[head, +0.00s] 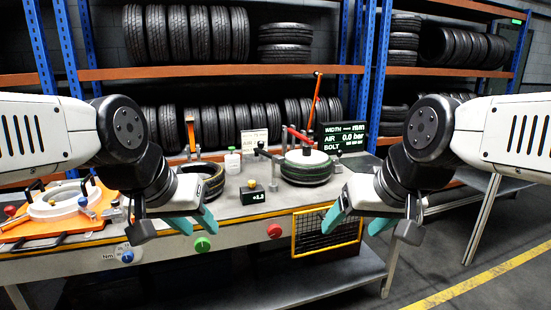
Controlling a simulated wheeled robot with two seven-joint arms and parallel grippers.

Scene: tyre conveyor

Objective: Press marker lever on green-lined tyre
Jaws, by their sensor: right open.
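A tyre with green lines (306,172) lies flat under a red-armed fixture (297,136) at the middle of the bench. A second dark tyre with a yellowish-green line (214,187) lies to the left, partly hidden by my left arm. An upright orange lever (190,135) stands behind that tyre. A taller orange lever (315,98) rises behind the middle tyre. I cannot tell which lever is the marker. My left gripper (194,224) is empty, fingers apart, in front of the left tyre. My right gripper (358,222) is open and empty, right of and in front of the middle tyre.
A black box reading +1.2 (252,195) sits between the tyres. A green button (202,244) and a red button (274,231) are on the bench front, beside a yellow-framed mesh (318,243). An orange fixture with a white ring (62,206) is left. Tyre racks stand behind.

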